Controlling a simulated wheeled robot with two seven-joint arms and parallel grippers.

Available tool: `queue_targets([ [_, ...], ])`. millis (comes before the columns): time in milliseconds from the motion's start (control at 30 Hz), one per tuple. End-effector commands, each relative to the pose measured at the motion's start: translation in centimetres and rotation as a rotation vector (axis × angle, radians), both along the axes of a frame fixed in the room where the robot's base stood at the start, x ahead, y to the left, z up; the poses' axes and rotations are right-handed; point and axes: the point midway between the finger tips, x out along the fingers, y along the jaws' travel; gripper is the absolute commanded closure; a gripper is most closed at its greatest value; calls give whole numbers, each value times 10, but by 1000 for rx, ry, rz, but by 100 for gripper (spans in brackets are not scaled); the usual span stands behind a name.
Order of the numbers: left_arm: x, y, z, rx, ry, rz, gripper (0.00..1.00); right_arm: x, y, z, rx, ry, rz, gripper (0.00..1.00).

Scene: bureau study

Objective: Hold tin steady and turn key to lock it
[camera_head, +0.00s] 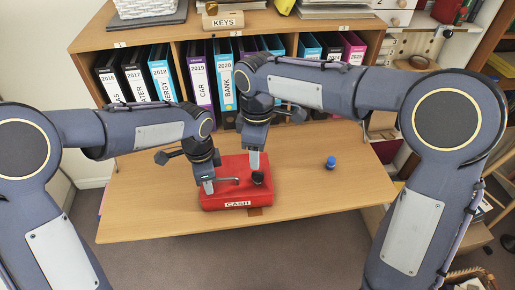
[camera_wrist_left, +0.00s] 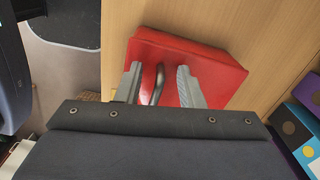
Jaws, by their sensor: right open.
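The red cash tin (camera_head: 222,199) with a CASH label stands on the wooden desk flap; its lid also shows in the left wrist view (camera_wrist_left: 215,72). A grey handle (camera_head: 229,180) is on its lid. My left gripper (camera_head: 208,188) is over the left part of the tin. In the left wrist view its fingers (camera_wrist_left: 160,88) are apart, one on each side of the handle (camera_wrist_left: 157,82), without clearly touching it. My right gripper (camera_head: 258,178) is open, pointing down at the tin's right part. I cannot make out the key or keyhole; the right gripper may hide them.
A small blue-topped object (camera_head: 331,162) stands on the desk flap (camera_head: 150,215) right of the tin. Binders (camera_head: 198,75) fill the shelf behind. A KEYS box (camera_head: 223,20) sits on top.

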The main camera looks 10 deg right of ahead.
Motion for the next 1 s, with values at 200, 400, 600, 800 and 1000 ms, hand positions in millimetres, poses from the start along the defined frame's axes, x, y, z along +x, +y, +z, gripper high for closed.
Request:
queue_targets([
  [200,0,0,0,-1,-1,-1,65,0,0,0,0,0,0,47],
  [400,1,-1,13,-2,-5,-1,65,0,0,0,0,0,0,47],
  [600,1,-1,53,-3,-7,0,65,0,0,0,0,0,0,47],
  [800,0,-1,93,-3,-6,-1,65,0,0,0,0,0,0,47],
  [1000,0,-1,116,-1,-2,-1,65,0,0,0,0,0,0,47],
])
